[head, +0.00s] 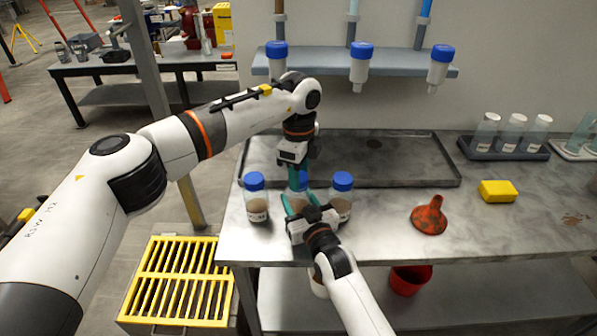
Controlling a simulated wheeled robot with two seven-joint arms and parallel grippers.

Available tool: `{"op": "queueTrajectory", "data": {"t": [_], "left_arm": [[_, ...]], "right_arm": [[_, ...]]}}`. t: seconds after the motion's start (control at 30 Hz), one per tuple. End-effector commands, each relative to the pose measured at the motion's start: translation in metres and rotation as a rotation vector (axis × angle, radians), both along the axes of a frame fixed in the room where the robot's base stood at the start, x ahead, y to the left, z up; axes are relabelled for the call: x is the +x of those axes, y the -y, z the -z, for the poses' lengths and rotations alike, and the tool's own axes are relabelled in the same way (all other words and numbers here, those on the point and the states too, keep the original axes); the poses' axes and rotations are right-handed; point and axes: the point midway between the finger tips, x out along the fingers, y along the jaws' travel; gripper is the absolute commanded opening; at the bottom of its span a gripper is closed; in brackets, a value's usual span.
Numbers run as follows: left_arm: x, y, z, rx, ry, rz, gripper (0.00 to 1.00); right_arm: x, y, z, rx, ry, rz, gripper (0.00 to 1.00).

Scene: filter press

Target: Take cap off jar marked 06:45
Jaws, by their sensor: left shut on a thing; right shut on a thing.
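Three jars with blue caps and brown contents stand in a row near the table's front edge: a left jar (257,207), a middle jar (299,203) and a right jar (342,203). Their labels are too small or hidden to read. My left gripper (295,182) reaches down from above and is shut on the middle jar's blue cap (302,180), partly hiding it. My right gripper (297,205) comes from the front and is shut on the body of the middle jar. The middle jar looks upright, with its cap at the top.
A dark tray (420,160) lies behind the jars. An orange funnel (429,216) and a yellow sponge (498,191) are to the right. A rack (503,153) holds several vials. A red bucket (410,279) sits below.

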Motion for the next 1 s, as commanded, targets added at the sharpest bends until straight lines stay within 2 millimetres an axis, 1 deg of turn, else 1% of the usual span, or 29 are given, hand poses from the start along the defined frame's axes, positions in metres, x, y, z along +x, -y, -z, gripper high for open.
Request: {"op": "queueTrajectory", "data": {"t": [0.37, 1.0], "left_arm": [[0.000, 0.000, -0.002, 0.000, 0.001, 0.001, 0.12], [0.000, 0.000, -0.022, 0.000, 0.000, 0.002, 0.12]], "right_arm": [[0.000, 0.000, 0.001, -0.001, -0.002, 0.000, 0.00], [0.000, 0.000, 0.001, -0.001, -0.002, 0.000, 0.00]]}}
